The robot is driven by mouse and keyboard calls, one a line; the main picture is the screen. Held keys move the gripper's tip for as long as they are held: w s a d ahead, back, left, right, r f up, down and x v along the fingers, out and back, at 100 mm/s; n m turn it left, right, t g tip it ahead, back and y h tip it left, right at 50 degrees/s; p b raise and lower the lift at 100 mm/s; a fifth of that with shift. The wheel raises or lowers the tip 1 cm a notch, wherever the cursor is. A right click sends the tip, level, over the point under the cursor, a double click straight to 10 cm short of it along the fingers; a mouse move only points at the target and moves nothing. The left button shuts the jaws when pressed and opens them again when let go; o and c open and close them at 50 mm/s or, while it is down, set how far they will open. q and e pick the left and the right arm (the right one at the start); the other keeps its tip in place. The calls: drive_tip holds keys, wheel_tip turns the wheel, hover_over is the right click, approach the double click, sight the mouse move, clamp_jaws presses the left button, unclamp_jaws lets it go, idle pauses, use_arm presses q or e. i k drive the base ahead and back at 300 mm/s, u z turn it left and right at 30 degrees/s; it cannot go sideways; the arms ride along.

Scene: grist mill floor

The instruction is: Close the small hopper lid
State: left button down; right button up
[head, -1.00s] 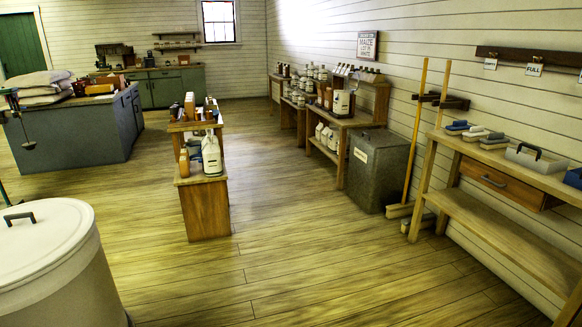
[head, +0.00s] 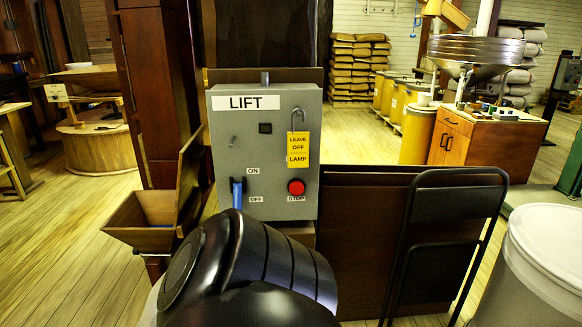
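A small wooden hopper (head: 140,225) with slanted sides stands left of the grey lift box, in the middle left of the head view. Its wooden lid (head: 190,175) stands up, nearly upright, along the hopper's right side, so the hopper is open. A large black rounded part, which seems to be my own arm, fills the bottom centre and covers what is below the lift box. No gripper fingers can be made out in the head view.
The grey lift box (head: 265,150) has a red stop button and a switch. A folded black chair (head: 450,240) leans at a dark wooden panel (head: 365,240). A pale round bin (head: 550,250) stands at the right. Open plank floor (head: 65,250) lies to the left.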

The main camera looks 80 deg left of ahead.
sight(190, 158)
drive_tip(key=u, duration=2.75)
